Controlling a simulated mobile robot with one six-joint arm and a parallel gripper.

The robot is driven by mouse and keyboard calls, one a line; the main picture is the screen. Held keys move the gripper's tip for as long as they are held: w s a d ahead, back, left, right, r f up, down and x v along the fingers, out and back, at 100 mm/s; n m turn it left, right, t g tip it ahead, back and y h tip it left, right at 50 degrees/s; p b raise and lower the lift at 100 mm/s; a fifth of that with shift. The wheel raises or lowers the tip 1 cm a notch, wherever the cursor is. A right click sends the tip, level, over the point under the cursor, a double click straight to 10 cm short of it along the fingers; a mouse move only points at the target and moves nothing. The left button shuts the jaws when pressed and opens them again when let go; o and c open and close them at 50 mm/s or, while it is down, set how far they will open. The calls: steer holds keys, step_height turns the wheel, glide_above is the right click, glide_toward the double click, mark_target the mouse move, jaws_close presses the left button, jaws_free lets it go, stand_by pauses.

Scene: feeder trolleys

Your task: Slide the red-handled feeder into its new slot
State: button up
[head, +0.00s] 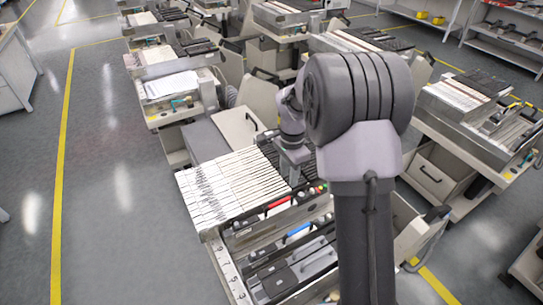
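The red-handled feeder (279,203) lies in the near trolley, its red handle showing left of my arm. A blue-handled feeder (298,229) lies closer to me in the same trolley (222,262). My gripper (294,178) points down over the trolley, just beyond and right of the red handle in the picture. Its fingertips are too small to tell whether they are open or shut, or whether they touch anything. My own arm hides the right part of the trolley.
White feeders (222,190) fill the trolley's left side, with dark feeders (290,275) at the near end. Numbers mark its near left edge. More trolleys (175,90) stand behind, and another (480,120) stands right. The grey floor (115,200) at left is clear, with a yellow line.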

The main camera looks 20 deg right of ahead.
mark_target(294, 202)
step_height(294, 202, down, 18)
steer(key=b, duration=0.6)
steer(key=shift+d, duration=0.15)
steer(key=shift+r, duration=0.1)
jaws_close()
stand_by(0.5)
steer(key=shift+w+d, duration=0.25)
steer(key=shift+d, duration=0.95)
steer(key=shift+o, duration=1.6)
jaws_free()
steer(key=shift+r, duration=0.1)
